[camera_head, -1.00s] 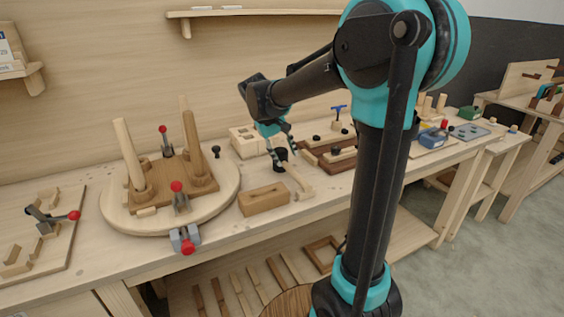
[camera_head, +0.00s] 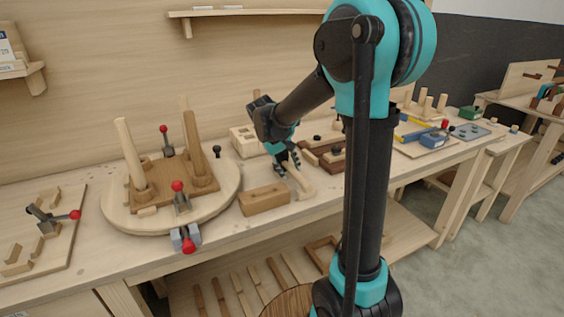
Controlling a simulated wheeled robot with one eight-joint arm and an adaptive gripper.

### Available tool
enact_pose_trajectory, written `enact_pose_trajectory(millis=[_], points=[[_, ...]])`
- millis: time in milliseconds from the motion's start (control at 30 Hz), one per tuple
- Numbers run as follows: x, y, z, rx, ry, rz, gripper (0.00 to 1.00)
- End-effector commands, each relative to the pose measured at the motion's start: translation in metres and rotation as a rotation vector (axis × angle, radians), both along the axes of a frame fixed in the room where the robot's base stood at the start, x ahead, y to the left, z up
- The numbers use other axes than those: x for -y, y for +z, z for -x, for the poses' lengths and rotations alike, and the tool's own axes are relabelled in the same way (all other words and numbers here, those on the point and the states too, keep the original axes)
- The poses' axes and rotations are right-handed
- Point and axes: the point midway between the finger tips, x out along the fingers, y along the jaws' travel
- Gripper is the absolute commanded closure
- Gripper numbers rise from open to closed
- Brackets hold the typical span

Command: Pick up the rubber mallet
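The rubber mallet lies on the workbench (camera_head: 240,228) near its middle. Its pale wooden handle (camera_head: 299,181) shows just below and to the right of my gripper (camera_head: 287,166). The dark head is mostly hidden behind the gripper. My gripper points down at the mallet, with its dark fingers at or just above the handle. The fingers are small and overlap the mallet, so I cannot tell whether they touch it or how far apart they are.
A wooden block (camera_head: 264,199) lies close left of the mallet. A round board with posts and red-knobbed clamps (camera_head: 118,212) stands further left. Dark brown wooden fixtures (camera_head: 327,158) sit just right of the gripper. A low wooden box (camera_head: 243,139) stands behind.

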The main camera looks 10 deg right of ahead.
Motion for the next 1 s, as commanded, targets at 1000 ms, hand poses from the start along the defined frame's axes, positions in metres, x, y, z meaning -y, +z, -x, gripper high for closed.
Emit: enact_pose_trajectory(millis=[1000], points=[[0.000, 0.011, 0.000, 0.000, 0.000, 0.000, 1.00]])
